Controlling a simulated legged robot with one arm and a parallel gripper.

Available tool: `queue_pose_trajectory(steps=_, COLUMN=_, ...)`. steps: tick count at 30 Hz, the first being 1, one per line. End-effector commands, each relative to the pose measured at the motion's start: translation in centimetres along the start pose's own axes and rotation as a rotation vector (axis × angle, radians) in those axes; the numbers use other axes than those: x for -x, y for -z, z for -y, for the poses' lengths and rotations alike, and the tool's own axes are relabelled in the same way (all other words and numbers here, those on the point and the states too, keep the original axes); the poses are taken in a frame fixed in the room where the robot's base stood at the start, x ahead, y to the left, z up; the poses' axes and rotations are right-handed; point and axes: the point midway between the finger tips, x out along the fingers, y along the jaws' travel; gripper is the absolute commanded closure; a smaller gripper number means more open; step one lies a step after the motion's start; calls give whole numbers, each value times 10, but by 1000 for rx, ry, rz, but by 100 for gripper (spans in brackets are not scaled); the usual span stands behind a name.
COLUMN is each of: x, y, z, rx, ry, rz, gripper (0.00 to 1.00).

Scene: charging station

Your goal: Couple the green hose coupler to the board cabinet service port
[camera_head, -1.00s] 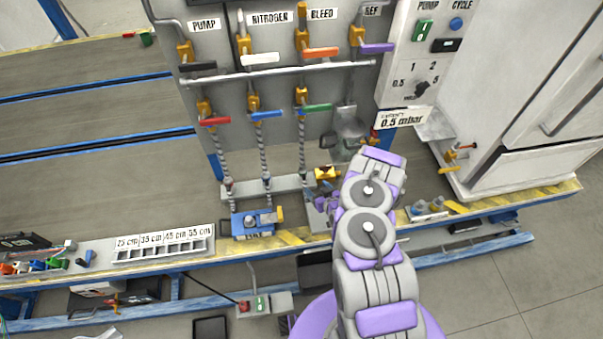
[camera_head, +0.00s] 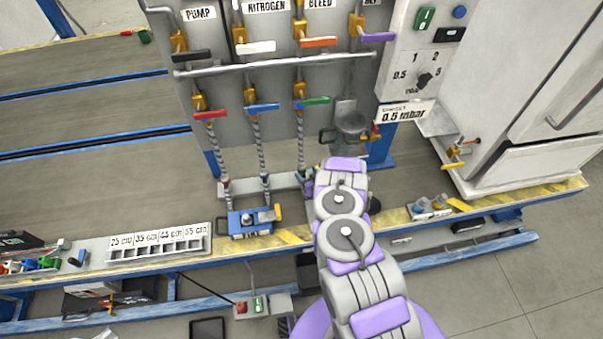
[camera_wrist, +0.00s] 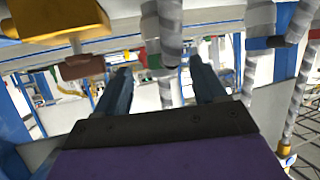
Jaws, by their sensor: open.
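The green-handled valve (camera_head: 312,103) is on the grey board cabinet (camera_head: 345,85). A grey ribbed hose (camera_head: 300,140) hangs below it, and its lower end is at my gripper (camera_head: 309,181), mostly hidden by my arm. In the wrist view my gripper (camera_wrist: 161,72) is open, its two dark fingers apart. A ribbed hose (camera_wrist: 170,25) with a dark end comes down between and beyond the fingertips. A small green part (camera_wrist: 152,60) shows beside it; I cannot tell whether it is the green coupler. I cannot make out the service port.
Red-handled (camera_head: 211,115) and blue-handled (camera_head: 263,107) valves with hanging hoses are to the left. A blue unit (camera_head: 250,222) stands at the bench's front edge. In the wrist view an orange block (camera_wrist: 50,18) with a brown handle is close at upper left. A white cabinet (camera_head: 530,100) stands right.

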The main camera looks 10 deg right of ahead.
Motion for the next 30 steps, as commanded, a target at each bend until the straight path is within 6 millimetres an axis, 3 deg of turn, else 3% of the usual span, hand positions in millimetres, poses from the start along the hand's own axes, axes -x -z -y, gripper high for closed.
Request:
queue_pose_trajectory(steps=15, x=-51, y=2, z=4, rx=4, ry=3, rz=-2, gripper=29)
queue_pose_trajectory(steps=24, x=-53, y=3, z=3, rx=1, ry=1, rz=-2, gripper=29)
queue_pose_trajectory(steps=30, x=-53, y=3, z=3, rx=2, ry=1, rz=-1, gripper=48)
